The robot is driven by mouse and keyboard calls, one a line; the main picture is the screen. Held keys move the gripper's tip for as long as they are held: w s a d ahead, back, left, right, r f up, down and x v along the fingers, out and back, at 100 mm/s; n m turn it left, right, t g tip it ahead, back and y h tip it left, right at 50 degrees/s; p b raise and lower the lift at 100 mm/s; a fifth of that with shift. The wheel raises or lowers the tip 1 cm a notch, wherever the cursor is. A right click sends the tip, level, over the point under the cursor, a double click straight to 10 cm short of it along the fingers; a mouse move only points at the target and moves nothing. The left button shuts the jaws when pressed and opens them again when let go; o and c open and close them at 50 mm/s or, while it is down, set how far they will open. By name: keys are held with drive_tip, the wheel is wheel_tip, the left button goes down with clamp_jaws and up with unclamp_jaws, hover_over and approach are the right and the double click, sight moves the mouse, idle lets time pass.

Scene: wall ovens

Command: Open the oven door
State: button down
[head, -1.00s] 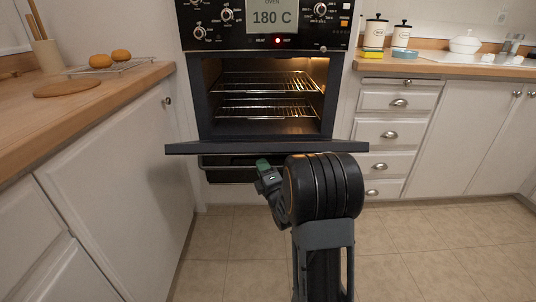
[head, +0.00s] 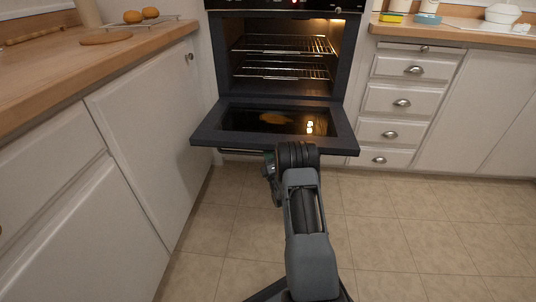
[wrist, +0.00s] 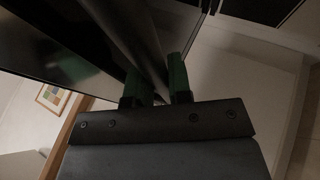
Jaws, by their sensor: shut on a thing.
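The oven (head: 284,62) stands in the middle of the head view, its lit cavity showing two wire racks. Its dark door (head: 232,120) is folded down, close to level, with the inner glass facing up and reflecting the light. My gripper (head: 270,170) is at the door's front edge, mostly hidden behind my wrist. In the wrist view, the green fingertips of my gripper (wrist: 162,80) sit on either side of the round handle bar (wrist: 130,38) and are shut on it. The door's dark outer face (wrist: 45,45) shows beside the bar.
A wooden counter (head: 50,68) over white cabinets runs along the left, with a round board (head: 105,38) and two buns on a rack. White drawers (head: 400,103) stand right of the oven. The tiled floor (head: 400,220) is clear to the right and in front.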

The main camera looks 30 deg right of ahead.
drive_tip(key=shift+w, duration=0.1)
idle(0.3)
drive_tip(key=c, duration=1.1)
unclamp_jaws()
drive_tip(key=shift+f, duration=0.1)
drive_tip(key=shift+o, duration=0.2)
drive_tip(key=shift+f, duration=0.1)
